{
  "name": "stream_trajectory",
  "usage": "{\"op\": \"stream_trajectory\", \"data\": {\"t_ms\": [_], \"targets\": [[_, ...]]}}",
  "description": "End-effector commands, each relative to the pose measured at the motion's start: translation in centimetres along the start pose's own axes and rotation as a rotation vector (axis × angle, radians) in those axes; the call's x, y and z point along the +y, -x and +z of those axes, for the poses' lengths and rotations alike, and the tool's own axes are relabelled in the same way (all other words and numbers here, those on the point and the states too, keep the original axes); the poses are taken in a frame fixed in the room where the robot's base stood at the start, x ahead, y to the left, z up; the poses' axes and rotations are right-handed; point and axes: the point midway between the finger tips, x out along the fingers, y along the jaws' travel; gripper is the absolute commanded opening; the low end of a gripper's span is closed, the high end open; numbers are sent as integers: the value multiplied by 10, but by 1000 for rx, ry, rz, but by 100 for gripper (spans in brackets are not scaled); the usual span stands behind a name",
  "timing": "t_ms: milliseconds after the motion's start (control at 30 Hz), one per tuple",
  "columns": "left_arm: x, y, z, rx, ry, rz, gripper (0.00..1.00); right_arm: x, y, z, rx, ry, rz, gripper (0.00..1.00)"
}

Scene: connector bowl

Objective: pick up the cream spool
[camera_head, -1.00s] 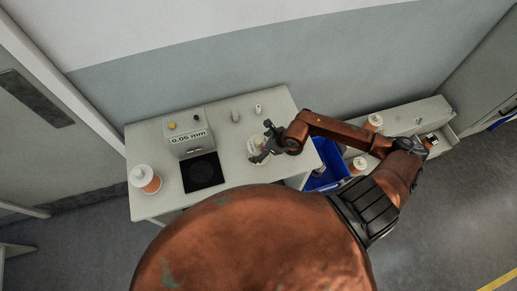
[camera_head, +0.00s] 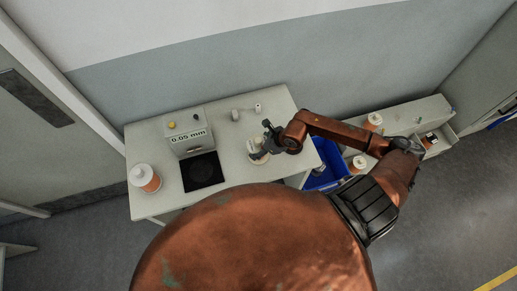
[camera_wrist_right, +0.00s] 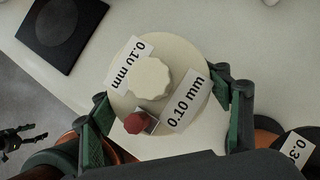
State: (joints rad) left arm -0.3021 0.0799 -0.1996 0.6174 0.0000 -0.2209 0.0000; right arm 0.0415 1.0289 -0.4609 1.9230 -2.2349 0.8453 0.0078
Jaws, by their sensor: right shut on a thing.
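In the head view the right gripper (camera_head: 263,142) is over the right part of the white table and partly covers the pale spool (camera_head: 253,146). I cannot tell whether the spool is clear of the table. A dark gripper, apparently my left (camera_wrist_right: 20,139), shows small at the lower left of the wrist view.
The white table (camera_head: 222,178) also holds a "0.05 mm" box (camera_head: 190,142), a black pad (camera_head: 203,171), an orange-and-white spool (camera_head: 145,178) and small pale fittings (camera_head: 235,115). A blue bin (camera_head: 326,178) and a lower bench (camera_head: 405,117) with more spools are at right.

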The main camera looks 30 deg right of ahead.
Motion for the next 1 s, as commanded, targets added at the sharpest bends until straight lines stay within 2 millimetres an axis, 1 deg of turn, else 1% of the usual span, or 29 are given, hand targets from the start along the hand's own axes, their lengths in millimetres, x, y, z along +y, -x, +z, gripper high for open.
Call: {"op": "stream_trajectory", "data": {"t_ms": [33, 200, 467, 667, 767, 867, 967, 1000], "targets": [[0, 0, -4, 5, -1, 0, 61, 0, 0, 0, 0, 0, -1, 43], [-1, 0, -9, 12, -2, 0, 61, 0, 0, 1, -2, 0, -1, 32], [0, 0, -8, 11, -2, 0, 61, 0, 1, 1, -2, 0, -1, 32], [0, -1, -5, 7, -2, 0, 61, -1, 12, 9, -3, 2, -1, 32], [0, -2, -4, 5, -2, 0, 61, 0, 24, 17, -3, 3, -1, 32], [0, -4, -2, 3, -1, 0, 61, -2, 46, 13, 1, 4, -3, 32], [0, -8, -1, 2, -1, 0, 61, -2, 76, 8, 3, 5, -4, 31], [0, -9, -1, 2, -1, 0, 61, -2, 89, 5, 5, 5, -4, 31]]}}
